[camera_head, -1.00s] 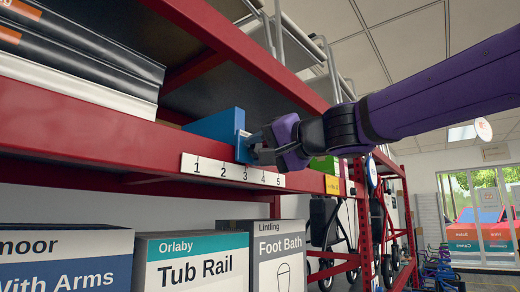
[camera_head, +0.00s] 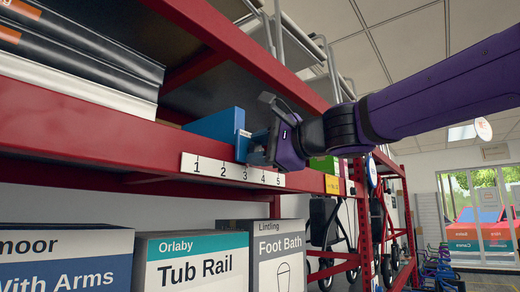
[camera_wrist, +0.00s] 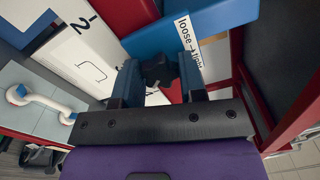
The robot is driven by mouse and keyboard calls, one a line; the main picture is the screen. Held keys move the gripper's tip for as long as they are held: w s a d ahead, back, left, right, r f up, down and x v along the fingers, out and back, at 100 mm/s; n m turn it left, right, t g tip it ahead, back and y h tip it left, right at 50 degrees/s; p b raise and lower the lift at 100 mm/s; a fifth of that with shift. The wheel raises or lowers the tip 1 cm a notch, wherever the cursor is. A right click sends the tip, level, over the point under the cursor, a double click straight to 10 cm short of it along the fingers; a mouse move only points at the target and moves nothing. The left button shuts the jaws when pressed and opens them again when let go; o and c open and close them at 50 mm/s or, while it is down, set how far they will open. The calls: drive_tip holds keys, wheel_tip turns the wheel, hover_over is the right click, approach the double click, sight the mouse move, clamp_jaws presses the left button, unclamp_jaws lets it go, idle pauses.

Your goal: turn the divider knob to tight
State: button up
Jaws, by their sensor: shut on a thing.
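The blue divider (camera_head: 221,125) stands on the red shelf just behind the numbered strip, around the marks 2 to 3. In the wrist view, the divider (camera_wrist: 180,36) carries a white label (camera_wrist: 188,45) reading "loose → tight" with an arrow. The dark knob (camera_wrist: 157,69) sits between the two fingers of my gripper (camera_wrist: 161,76), which is shut on it. In the head view, my gripper (camera_head: 262,146) is at the divider's front and hides the knob. How far the knob is turned cannot be read.
The white strip (camera_head: 232,172) numbered 1 to 5 runs along the red shelf edge (camera_head: 90,145). Boxes (camera_head: 196,262) stand below, and flat black and white packages (camera_head: 75,65) lie at left. A green box (camera_head: 325,165) is behind my wrist.

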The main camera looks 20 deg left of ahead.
drive_tip(key=shift+f+m, duration=0.1)
drive_tip(key=shift+m, duration=1)
drive_tip(key=o, duration=0.9)
drive_tip(key=shift+d, duration=0.15)
drive_tip(key=v, duration=1)
drive_tip(key=shift+s+d, duration=0.15)
drive_tip(key=shift+d, duration=0.1)
